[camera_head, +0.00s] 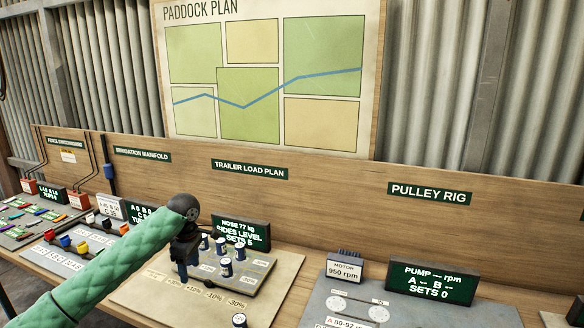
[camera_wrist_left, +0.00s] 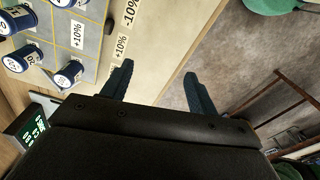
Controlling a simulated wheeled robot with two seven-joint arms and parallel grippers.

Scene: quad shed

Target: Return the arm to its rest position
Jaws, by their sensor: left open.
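My left arm comes in from the left in the head view, in a green quilted sleeve. My left gripper (camera_head: 184,262) points down over the left part of the trailer load plan board (camera_head: 265,303). In the left wrist view the two dark fingers of the left gripper (camera_wrist_left: 158,92) stand apart with nothing between them. The board's edge and the floor lie beyond the fingers. My right gripper is not in view.
Several blue-and-white canisters (camera_head: 226,267) stand on the load plan close to the gripper. A display (camera_head: 241,233) stands behind them. The pulley rig board (camera_head: 400,312) with a pump display (camera_head: 433,280) lies to the right. Irrigation valves (camera_head: 65,241) lie left.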

